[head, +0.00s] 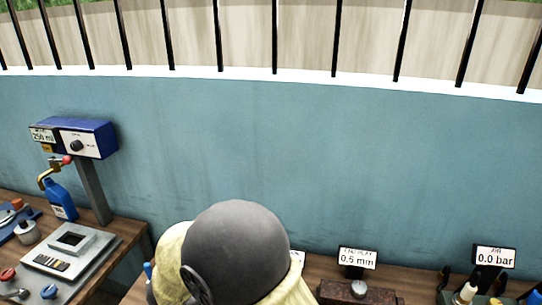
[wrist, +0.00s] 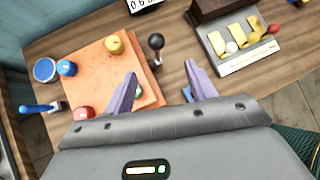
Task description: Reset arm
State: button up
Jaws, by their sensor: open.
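My gripper (wrist: 161,76) shows in the wrist view with its two purple fingers spread apart and nothing between them. It is above a wooden bench (wrist: 185,45). The left finger overlaps the view of an orange board (wrist: 92,82), and a small green part (wrist: 138,92) shows beside that finger. A black-knobbed lever (wrist: 156,42) stands beyond the fingertips. In the head view, a rounded grey and yellow part of my arm fills the bottom middle, and the gripper is hidden there.
In the head view, a blue dispenser (head: 90,138), a blue bottle (head: 60,200) and a scale (head: 70,240) are at left. A 0.5 mm display (head: 358,258) and a 0.0 bar display (head: 495,257) are at right. A grey tray (wrist: 217,42) holds yellow pieces.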

jog(key=s+d+r+m+g+y, duration=0.1)
jog(key=s+d+m, duration=0.3)
jog(key=d+m, duration=1)
jog(key=s+d+r+m+g+y, duration=0.2)
jog(key=s+d+m+g+y, duration=0.1)
jog(key=d+m, duration=1.2)
jog(key=m+b, duration=0.1)
jog(key=m, duration=0.1)
jog(key=shift+s+m+g+y, duration=0.3)
jog(key=shift+s+m, duration=0.1)
